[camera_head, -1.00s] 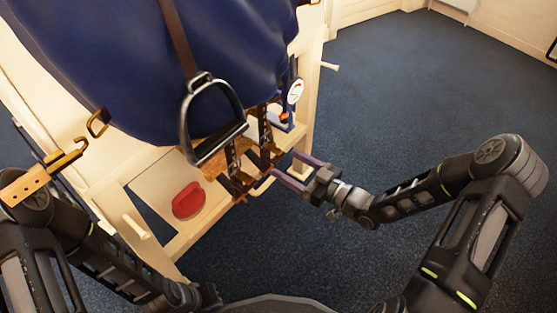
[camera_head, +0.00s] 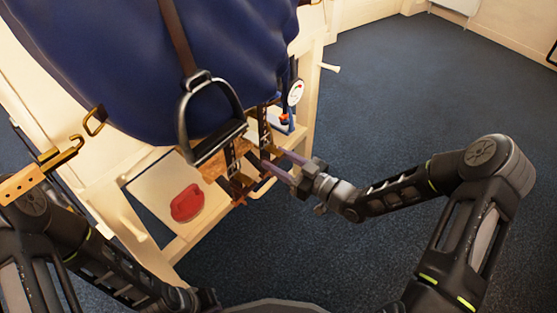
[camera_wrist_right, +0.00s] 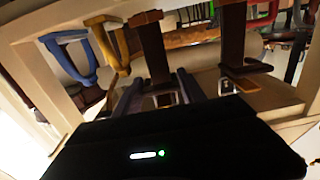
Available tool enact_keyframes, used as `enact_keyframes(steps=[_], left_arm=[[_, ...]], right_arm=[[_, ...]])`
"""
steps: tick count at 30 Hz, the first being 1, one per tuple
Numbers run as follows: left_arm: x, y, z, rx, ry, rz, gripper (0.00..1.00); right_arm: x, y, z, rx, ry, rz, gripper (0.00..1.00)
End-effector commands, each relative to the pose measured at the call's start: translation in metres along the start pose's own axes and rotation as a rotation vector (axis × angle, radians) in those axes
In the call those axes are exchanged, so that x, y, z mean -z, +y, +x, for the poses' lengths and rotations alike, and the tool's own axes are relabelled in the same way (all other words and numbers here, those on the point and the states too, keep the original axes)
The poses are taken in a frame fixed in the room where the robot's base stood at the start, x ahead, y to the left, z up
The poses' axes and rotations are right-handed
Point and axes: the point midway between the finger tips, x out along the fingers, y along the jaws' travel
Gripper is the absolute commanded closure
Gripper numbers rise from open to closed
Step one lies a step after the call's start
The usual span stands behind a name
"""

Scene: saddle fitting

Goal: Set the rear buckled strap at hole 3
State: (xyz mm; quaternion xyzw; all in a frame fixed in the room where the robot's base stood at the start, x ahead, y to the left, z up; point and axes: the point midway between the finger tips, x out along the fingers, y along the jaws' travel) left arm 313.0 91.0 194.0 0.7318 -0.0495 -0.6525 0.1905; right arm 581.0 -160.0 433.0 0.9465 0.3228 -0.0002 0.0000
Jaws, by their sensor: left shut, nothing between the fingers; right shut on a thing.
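Two dark brown buckled straps hang below the blue saddle (camera_head: 215,50), a left one (camera_head: 231,155) and a right one (camera_head: 265,125). My right gripper (camera_head: 270,159) is at the lower end of the right strap. In the right wrist view its fingers stand on either side of a brown strap (camera_wrist_right: 151,50) with a metal buckle, and it is shut on it. The other strap (camera_wrist_right: 232,45) hangs apart with its own buckle (camera_wrist_right: 245,82). The holes are too small to count. I cannot tell which strap is the rear one. My left gripper (camera_head: 207,299) is low at the bottom edge, shut, barely visible.
A stirrup iron (camera_head: 210,120) hangs just left of the straps. A dial gauge (camera_head: 295,92) stands right of them. A tan holed strip (camera_head: 22,183) is at the left. The floor at right is clear.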

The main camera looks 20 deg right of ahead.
Motion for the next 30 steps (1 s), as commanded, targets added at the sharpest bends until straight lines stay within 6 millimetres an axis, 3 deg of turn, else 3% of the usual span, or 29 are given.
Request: enact_keyframes(steps=[14, 25, 30], left_arm=[[0.0, 0.0, 0.0, 0.0, 0.0, 0.0, 1.0], [0.0, 0.0, -0.001, 0.0, 0.0, 0.0, 1.0], [-0.001, 0.006, -0.017, 0.002, -0.002, 0.002, 1.0]], right_arm=[[0.0, 0.0, 0.0, 0.0, 0.0, 0.0, 1.0], [0.001, 0.0, 0.0, 0.001, 0.0, 0.0, 1.0], [0.027, 0.0, 0.0, 0.001, 0.0, -0.001, 1.0]])
